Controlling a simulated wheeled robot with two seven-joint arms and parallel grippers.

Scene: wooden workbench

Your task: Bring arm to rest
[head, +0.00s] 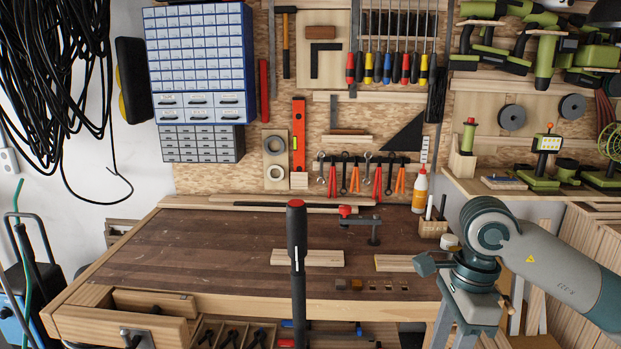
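My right arm (560,265) comes in from the right edge. It is grey, with a yellow warning triangle, and bends down at a joint in front of the bench's right end. No gripper of mine that I can make out shows on the left side. The wooden workbench (190,240) fills the middle.
Wood blocks (308,258) and a red-and-black clamp (372,226) are on the bench top. A drawer (120,322) sticks out at the lower left. The bench's left half is clear.

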